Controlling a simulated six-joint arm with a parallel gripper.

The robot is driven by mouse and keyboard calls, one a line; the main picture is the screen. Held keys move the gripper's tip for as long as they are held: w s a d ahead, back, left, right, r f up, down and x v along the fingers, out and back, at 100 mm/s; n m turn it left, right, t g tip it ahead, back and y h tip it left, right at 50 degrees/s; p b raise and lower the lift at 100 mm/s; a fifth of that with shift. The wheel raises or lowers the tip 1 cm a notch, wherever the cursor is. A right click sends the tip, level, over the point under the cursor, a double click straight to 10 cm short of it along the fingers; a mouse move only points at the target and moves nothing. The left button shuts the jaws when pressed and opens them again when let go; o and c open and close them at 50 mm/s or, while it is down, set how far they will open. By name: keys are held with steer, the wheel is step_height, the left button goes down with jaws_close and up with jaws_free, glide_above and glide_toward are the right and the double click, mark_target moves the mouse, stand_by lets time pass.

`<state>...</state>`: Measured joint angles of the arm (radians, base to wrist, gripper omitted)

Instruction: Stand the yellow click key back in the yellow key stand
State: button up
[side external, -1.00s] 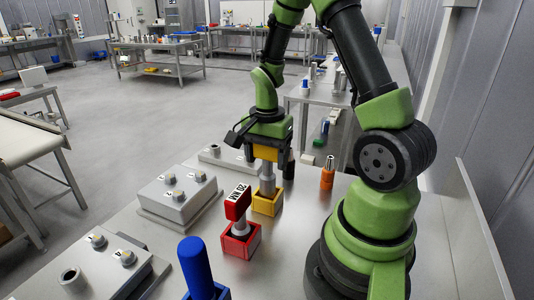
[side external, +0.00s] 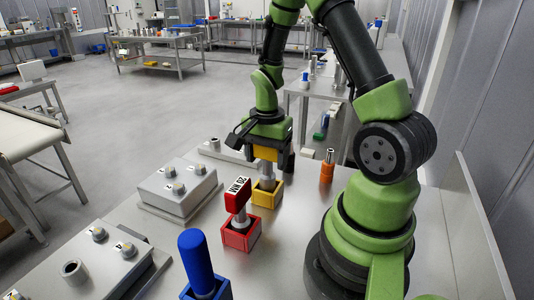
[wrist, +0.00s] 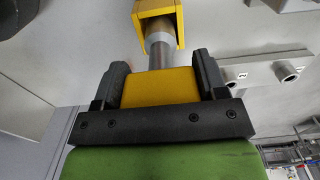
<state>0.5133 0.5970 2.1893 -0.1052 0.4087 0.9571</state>
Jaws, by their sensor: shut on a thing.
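My gripper (side external: 268,153) is shut on the yellow head of the yellow click key (side external: 264,153); the head also shows between the fingers in the wrist view (wrist: 160,87). The key is upright, its grey shaft pointing down. The yellow key stand (side external: 267,195) is an open-topped box on the table below, and it shows at the top of the wrist view (wrist: 182,22). The lower end of the shaft is within the stand's outline in the side view. I cannot tell how deep it sits.
A red key (side external: 238,196) stands in a red stand (side external: 241,237) just in front. A blue-handled tool (side external: 196,258) stands nearer the camera. Grey blocks with numbered fittings (side external: 178,190) lie to the left. An orange bottle (side external: 327,170) stands to the right.

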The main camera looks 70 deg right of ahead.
steer(key=shift+f, duration=1.1)
stand_by(0.4)
steer(key=o, duration=1.1)
step_height(320, 180, up, 10)
steer(key=s+a+r+n+t, duration=0.2)
steer(key=a+r+n, duration=0.2)
steer(key=a, duration=0.1)
steer(key=s+a+r+n+t+y, duration=0.1)
steer(key=s+a+r+n+t, duration=0.1)
steer(key=s+a+r+n, duration=0.1)
steer(key=s+a+r+n+t+y, duration=0.1)
steer(key=s+a+r+n+t, duration=0.2)
steer(key=a+r+n, duration=0.3)
steer(key=shift+s+a+n, duration=0.1)
steer(key=shift+a+n, duration=0.4)
steer(key=shift+a, duration=0.25)
